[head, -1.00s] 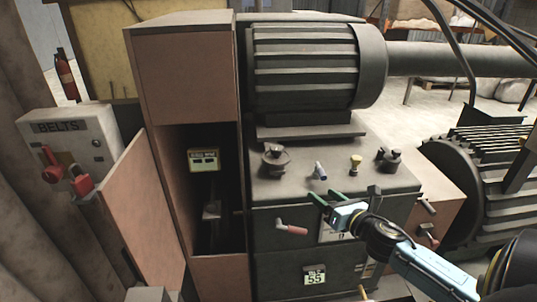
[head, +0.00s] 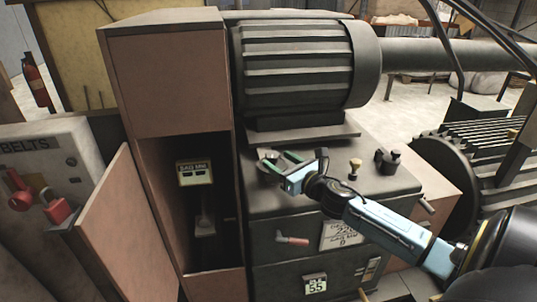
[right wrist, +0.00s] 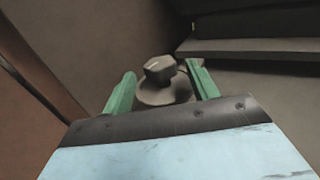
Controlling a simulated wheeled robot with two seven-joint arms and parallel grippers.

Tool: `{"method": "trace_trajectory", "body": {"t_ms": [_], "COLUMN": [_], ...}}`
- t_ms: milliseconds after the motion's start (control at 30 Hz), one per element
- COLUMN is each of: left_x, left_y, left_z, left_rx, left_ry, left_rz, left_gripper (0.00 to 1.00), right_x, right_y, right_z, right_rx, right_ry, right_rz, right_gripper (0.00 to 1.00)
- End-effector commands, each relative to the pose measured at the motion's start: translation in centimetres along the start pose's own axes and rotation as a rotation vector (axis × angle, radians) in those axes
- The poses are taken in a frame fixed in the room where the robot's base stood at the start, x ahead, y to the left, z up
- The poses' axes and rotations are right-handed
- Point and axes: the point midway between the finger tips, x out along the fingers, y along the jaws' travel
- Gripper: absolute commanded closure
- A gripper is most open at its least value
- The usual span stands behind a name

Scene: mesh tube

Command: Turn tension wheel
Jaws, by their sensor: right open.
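The tension wheel, a dark round handwheel (right wrist: 165,97) with a raised knob, sits on the machine top. In the right wrist view it lies between and a little beyond my green fingers. In the head view my right gripper (head: 281,161) is open over the wheel's place and hides most of it. The fingers straddle the wheel; whether they touch it I cannot tell. My left gripper is not in view.
The ribbed motor (head: 297,68) rises behind. A red lever (head: 292,240) sticks out below. An open cabinet with a gauge (head: 195,173) is at left.

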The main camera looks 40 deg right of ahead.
Motion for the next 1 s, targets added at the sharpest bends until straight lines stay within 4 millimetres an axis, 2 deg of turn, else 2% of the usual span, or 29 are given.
{"method": "trace_trajectory", "body": {"t_ms": [200,400,800,867,1000], "left_x": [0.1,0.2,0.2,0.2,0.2], "left_y": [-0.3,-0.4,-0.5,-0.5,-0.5], "left_z": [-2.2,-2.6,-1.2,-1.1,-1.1], "left_rx": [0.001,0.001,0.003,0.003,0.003], "left_ry": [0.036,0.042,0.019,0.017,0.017], "left_rz": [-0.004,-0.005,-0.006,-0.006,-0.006], "left_gripper": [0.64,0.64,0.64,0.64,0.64], "right_x": [3.3,5.0,5.6,5.6,5.6], "right_y": [-0.1,0.0,0.0,0.0,0.0], "right_z": [0.1,0.0,0.0,0.0,0.0], "right_rx": [-0.001,0.001,0.001,0.001,0.001], "right_ry": [-0.002,-0.001,0.000,0.000,0.000], "right_rz": [-0.001,-0.001,0.000,0.000,0.000], "right_gripper": [0.41,0.41,0.41,0.46,0.65]}}
